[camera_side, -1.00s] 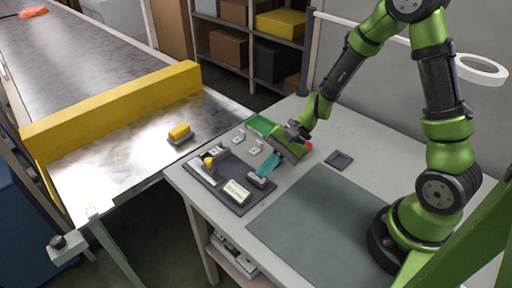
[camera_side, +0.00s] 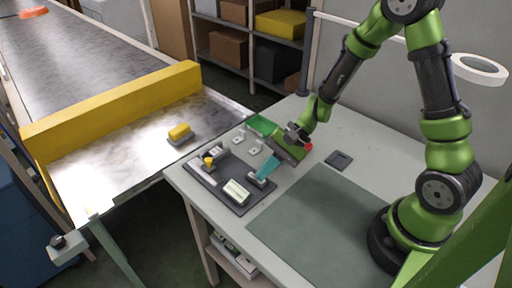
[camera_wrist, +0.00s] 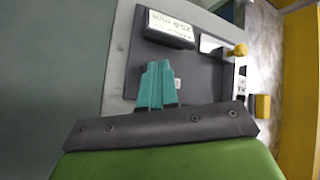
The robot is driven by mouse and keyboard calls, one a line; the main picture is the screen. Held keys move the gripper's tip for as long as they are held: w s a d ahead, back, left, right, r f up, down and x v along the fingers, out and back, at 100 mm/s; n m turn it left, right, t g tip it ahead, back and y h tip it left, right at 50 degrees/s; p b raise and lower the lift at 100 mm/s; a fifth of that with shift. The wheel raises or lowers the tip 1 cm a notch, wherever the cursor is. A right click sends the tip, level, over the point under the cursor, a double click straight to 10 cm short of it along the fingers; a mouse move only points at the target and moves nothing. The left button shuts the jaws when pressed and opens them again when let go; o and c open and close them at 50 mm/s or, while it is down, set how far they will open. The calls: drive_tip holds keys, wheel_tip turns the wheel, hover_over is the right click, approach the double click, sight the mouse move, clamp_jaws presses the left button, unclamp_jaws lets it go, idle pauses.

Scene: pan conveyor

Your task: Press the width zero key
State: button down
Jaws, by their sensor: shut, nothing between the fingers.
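A dark board (camera_side: 222,199) on the grey table carries a small display box (camera_side: 236,192) with a pale, lettered face. The box also shows at the top of the wrist view (camera_wrist: 172,28), its lettering too small to read. My gripper (camera_side: 261,177) points down over the board's right side, its teal fingers together and empty. In the wrist view the fingertips (camera_wrist: 158,66) are just below the display box. A small pale block (camera_side: 256,182) sits under or beside the fingertips; I cannot tell whether they touch it. I cannot make out the width zero key.
A yellow knob (camera_side: 209,161) stands on a pale slide on the board. White brackets (camera_side: 254,148) and a green tray (camera_side: 262,126) lie behind. A conveyor (camera_side: 130,155) with a yellow rail is at left. The green mat (camera_side: 325,222) is clear.

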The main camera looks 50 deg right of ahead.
sight(265, 181)
idle(0.4)
drive_tip(key=shift+r, duration=0.85)
drive_tip(key=shift+r, duration=2.5)
drive_tip(key=s+d+r+n+t+h, duration=0.4)
drive_tip(key=s+r+n, duration=0.4)
drive_tip(key=s+r, duration=0.3)
wheel_tip(265, 181, up, 4)
drive_tip(key=d+h, duration=0.1)
drive_tip(key=h, duration=0.1)
drive_tip(key=shift+s+d+n+h, duration=0.15)
drive_tip(key=shift+s+n+h, duration=0.15)
drive_tip(key=shift+h, duration=0.1)
